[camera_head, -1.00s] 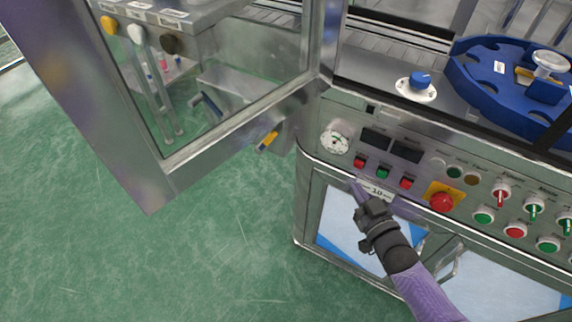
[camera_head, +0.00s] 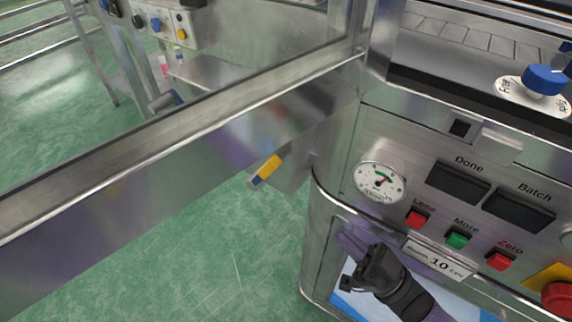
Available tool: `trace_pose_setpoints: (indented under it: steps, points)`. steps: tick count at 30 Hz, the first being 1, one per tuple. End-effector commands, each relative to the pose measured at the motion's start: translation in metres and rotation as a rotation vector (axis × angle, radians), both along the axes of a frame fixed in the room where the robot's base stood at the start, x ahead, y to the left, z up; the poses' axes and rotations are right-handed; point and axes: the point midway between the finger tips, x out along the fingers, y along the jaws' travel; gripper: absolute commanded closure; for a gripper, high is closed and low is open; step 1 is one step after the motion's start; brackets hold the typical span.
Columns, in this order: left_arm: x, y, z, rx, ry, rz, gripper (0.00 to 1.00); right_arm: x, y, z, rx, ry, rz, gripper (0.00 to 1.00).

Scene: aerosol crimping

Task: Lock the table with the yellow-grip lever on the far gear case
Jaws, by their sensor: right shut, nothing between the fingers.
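The yellow-grip lever (camera_head: 266,169) sticks out beside a grey metal case (camera_head: 290,172) on the machine's left side, below the door frame. The lever's base is partly hidden. My right gripper (camera_head: 347,240) is shut and empty in front of the control panel's lower left, to the right of and below the lever, clearly apart from it. My left gripper is out of view.
An open glazed door with a wide metal frame (camera_head: 170,150) crosses the left, above the lever. Green floor is free at lower left.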

Motion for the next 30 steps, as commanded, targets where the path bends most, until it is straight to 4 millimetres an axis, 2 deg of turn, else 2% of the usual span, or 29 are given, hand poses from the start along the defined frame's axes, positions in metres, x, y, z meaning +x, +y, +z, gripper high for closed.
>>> trace_pose_setpoints:
  steps: [5,9,18,24,30]
  points:
    - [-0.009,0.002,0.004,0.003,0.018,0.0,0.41,0.009,0.015,0.012,0.004,-0.004,0.005,1.0]
    - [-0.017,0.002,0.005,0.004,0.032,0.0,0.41,0.025,0.036,0.027,0.004,-0.005,0.005,1.0]
    - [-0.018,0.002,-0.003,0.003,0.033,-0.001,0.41,0.057,0.08,0.056,0.003,-0.002,0.004,1.0]
    - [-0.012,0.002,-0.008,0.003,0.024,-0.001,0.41,0.069,0.095,0.068,0.001,-0.001,0.002,1.0]
    - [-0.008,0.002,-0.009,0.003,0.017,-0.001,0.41,0.071,0.098,0.07,0.0,0.0,0.001,1.0]
